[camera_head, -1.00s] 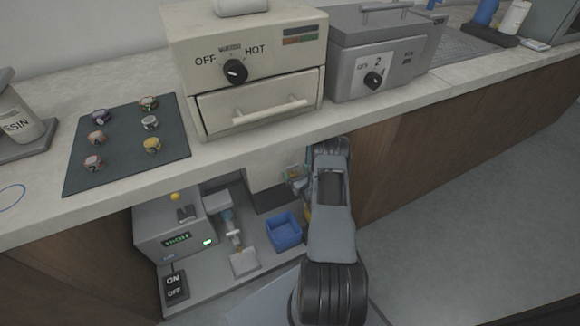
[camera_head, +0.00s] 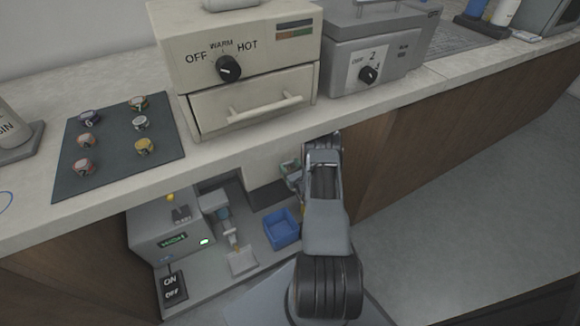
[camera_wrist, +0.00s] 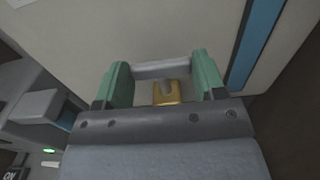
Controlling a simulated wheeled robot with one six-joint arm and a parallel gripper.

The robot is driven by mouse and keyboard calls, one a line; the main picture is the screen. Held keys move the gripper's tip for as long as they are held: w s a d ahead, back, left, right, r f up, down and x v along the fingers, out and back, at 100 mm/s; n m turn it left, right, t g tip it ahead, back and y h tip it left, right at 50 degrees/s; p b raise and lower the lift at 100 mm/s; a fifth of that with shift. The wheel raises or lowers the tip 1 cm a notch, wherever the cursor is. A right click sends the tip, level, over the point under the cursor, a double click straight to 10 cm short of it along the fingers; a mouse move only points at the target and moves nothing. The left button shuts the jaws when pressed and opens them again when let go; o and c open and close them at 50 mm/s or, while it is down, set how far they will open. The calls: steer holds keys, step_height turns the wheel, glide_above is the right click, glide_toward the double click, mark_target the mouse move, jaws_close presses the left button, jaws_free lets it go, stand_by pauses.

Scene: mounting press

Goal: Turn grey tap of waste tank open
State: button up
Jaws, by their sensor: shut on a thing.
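My gripper (camera_wrist: 161,72) shows in the wrist view with its two green fingers on either side of the grey tap (camera_wrist: 157,68). It is shut on the tap's handle, which lies as a grey bar crosswise between the fingers. A brass part (camera_wrist: 167,93) sits just below the bar. The pale face of the waste tank (camera_wrist: 150,25) fills the background, with a blue strip (camera_wrist: 256,45) at the right. In the head view, the tank (camera_head: 265,168) is under the counter and my gripper (camera_head: 291,172) is at its right side. The tap is hidden there.
A blue bin (camera_head: 282,230) stands on the lower shelf below the tank. A small press machine (camera_head: 165,235) and an ON/OFF switch (camera_head: 172,287) are to its left. Open floor (camera_head: 450,230) lies to the right.

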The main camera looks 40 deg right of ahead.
steer(key=shift+c, duration=0.9)
